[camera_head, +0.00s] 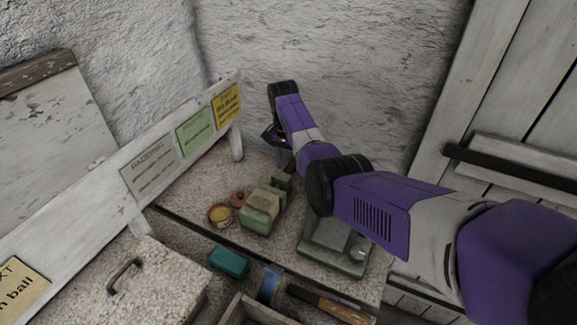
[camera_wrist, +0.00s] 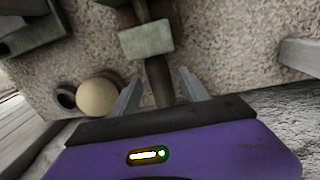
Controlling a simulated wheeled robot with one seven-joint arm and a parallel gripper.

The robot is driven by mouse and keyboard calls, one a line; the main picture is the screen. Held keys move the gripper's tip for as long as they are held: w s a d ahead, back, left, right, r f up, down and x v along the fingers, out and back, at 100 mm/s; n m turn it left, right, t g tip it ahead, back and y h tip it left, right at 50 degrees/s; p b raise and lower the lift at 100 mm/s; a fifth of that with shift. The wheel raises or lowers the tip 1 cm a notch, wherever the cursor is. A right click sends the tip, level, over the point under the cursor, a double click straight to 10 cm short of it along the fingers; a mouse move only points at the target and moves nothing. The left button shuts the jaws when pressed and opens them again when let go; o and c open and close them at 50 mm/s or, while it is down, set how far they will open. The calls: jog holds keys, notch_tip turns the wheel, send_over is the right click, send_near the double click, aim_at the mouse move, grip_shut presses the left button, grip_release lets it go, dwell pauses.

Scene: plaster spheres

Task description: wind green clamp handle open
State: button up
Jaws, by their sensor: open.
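The green clamp (camera_head: 258,212) stands on the speckled bench, its worn blocks in a row running away from me. The wrist view shows a grey-green block (camera_wrist: 146,38) of it, with a dark brown rod (camera_wrist: 158,80) coming from it toward my gripper. I cannot tell whether this rod is the handle. My gripper (camera_wrist: 160,92) is open, its two grey fingers either side of the rod's near end. I cannot see contact. In the head view my gripper (camera_head: 275,138) is over the clamp's far end, and its fingers are largely hidden.
A pale ball (camera_wrist: 98,97) lies close to the left finger. A small round pot (camera_head: 220,214) stands left of the clamp. A white sign board (camera_head: 110,185) runs along the left. A green scale-like device (camera_head: 335,250) and teal block (camera_head: 229,262) are nearer. A rough wall stands behind.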

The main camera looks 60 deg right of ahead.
jog(key=shift+f, duration=0.55)
jog(key=shift+c, duration=0.2)
jog(key=shift+d, duration=0.1)
grip_shut()
jog(key=shift+s, duration=0.1)
jog(key=shift+r, duration=0.1)
jog(key=t+p, duration=0.1)
jog(key=p, duration=0.2)
jog(key=shift+s+r, duration=0.15)
jog(key=shift+s+t+p, duration=0.15)
jog(key=shift+t+p, duration=0.75)
jog(key=shift+p, duration=0.05)
jog(key=t, duration=0.1)
jog(key=t+p, duration=0.1)
jog(key=shift+s+f+t+y, duration=0.15)
jog(key=shift+f+t+y, duration=0.15)
jog(key=shift+f+t, duration=0.1)
jog(key=shift+s+t, duration=0.1)
jog(key=shift+t, duration=0.8)
